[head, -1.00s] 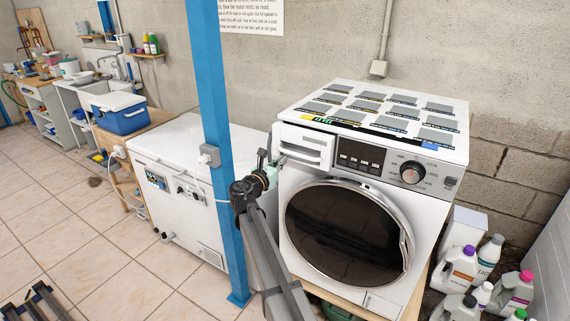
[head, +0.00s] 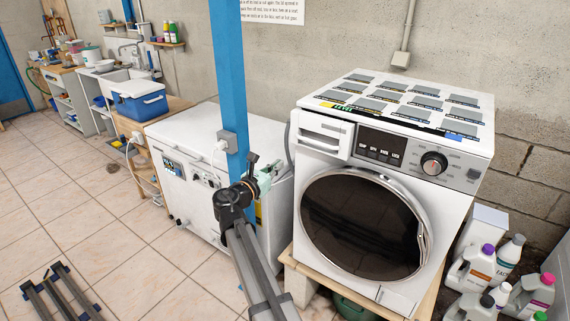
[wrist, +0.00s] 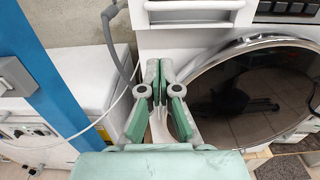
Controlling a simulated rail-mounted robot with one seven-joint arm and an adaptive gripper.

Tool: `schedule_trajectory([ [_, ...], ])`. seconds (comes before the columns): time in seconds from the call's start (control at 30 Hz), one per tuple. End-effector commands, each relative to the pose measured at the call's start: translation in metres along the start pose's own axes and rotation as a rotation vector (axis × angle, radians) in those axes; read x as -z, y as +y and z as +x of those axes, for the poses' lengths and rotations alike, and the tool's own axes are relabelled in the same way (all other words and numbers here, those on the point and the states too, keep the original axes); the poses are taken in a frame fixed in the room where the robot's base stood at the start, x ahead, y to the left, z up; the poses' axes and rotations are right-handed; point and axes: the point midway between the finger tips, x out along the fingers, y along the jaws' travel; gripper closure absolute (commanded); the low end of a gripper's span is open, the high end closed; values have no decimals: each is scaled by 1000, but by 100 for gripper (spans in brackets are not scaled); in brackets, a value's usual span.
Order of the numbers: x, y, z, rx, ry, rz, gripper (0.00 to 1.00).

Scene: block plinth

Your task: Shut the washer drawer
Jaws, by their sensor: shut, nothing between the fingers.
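The washer (head: 400,190) is white with a round dark door. Its drawer (head: 325,134) is the white front with a recessed handle at the upper left, beside the control panel. The drawer front appears to stand slightly proud of the panel; how far is hard to tell. My gripper (head: 265,168) is shut and empty, left of the washer and lower than the drawer, apart from it. In the wrist view, the closed fingers (wrist: 160,78) point up just below and left of the drawer front (wrist: 196,13), with the round door to their right.
A blue post (head: 228,75) stands close to my gripper's left. A white chest freezer (head: 190,135) is behind the post. A grey hose (wrist: 112,45) hangs left of the washer. Several bottles (head: 500,270) stand on the floor at right. Floor tiles at left are mostly clear.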

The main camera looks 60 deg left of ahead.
Motion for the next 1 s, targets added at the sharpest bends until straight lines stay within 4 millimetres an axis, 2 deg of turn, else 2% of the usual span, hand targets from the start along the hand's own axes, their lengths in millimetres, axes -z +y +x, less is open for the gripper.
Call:
schedule_trajectory([
  [0.07,1,0,-9,-1,0,0,100],
  [0.13,-1,0,-13,0,0,1,75],
  [0.27,-17,-1,-15,1,-8,13,75],
  [0.37,-38,-4,-16,3,-2,51,75],
  [0.5,-63,-13,-19,12,36,292,75],
  [0.73,-83,-25,-26,54,107,827,75],
  [0.9,-82,-29,-31,107,152,1223,75],
  [1.0,-76,-30,-32,137,165,1388,75],
])
